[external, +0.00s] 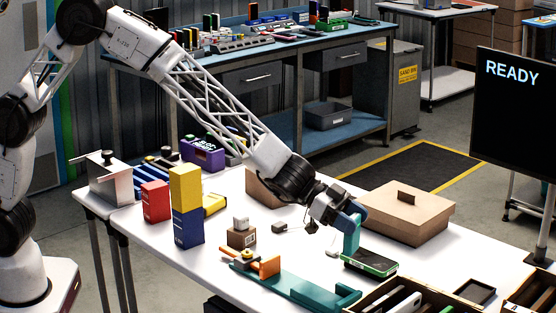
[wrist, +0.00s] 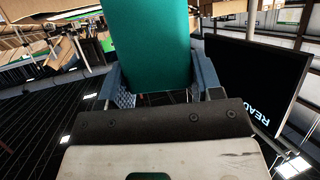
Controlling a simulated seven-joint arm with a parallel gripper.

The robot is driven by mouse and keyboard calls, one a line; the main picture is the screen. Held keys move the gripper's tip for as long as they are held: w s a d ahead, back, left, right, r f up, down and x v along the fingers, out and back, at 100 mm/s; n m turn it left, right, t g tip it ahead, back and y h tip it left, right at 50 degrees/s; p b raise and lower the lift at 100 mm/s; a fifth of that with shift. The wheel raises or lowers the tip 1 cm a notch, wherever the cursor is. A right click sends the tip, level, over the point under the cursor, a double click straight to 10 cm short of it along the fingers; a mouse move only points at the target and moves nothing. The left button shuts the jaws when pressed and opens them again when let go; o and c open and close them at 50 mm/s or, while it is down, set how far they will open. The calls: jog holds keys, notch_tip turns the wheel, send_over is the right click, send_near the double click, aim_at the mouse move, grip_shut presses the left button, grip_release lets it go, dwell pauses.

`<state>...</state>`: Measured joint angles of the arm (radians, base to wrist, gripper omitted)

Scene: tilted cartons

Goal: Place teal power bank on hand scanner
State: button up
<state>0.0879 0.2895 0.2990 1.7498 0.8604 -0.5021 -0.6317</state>
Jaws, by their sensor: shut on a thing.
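The teal power bank (external: 352,241) is held on end below my gripper (external: 346,220), which is shut on it. In the wrist view the power bank (wrist: 146,45) is a plain teal slab between the two blue-grey fingers of my gripper (wrist: 160,82). The hand scanner appears to be the flat dark device with bright green edges (external: 371,264) on the white table. The power bank's lower end is at the scanner's left end. I cannot tell whether they touch. The scanner does not show clearly in the wrist view.
A closed cardboard carton (external: 408,215) stands behind the scanner. A teal tray-like fixture (external: 303,291) lies to its front left, and an open divided box (external: 395,299) is in front. Stacked yellow and blue boxes (external: 187,215) stand left. A black shallow tray (external: 475,291) lies right.

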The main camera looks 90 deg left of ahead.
jog(key=s+a+r, duration=0.1)
jog(key=s+a, duration=0.4)
jog(key=a, duration=0.4)
jog(key=s+a+r+m+g+h, duration=0.1)
jog(key=s+a, duration=0.3)
jog(key=a, duration=0.5)
jog(key=s+a+r, duration=0.1)
jog(key=s+a, duration=0.4)
jog(key=a, duration=0.4)
jog(key=s+a, duration=0.4)
jog(key=s, duration=0.4)
jog(key=s+a+m+g+h, duration=0.1)
jog(key=s+a, duration=0.4)
jog(key=s, duration=0.3)
jog(key=s+a+m+h, duration=0.1)
jog(key=s+a, duration=0.4)
jog(key=s, duration=0.3)
jog(key=shift+s+r, duration=0.15)
jog(key=shift+r, duration=0.2)
jog(key=shift+f+g, duration=0.15)
jog(key=shift+g, duration=0.15)
notch_tip(320, 180, down, 6)
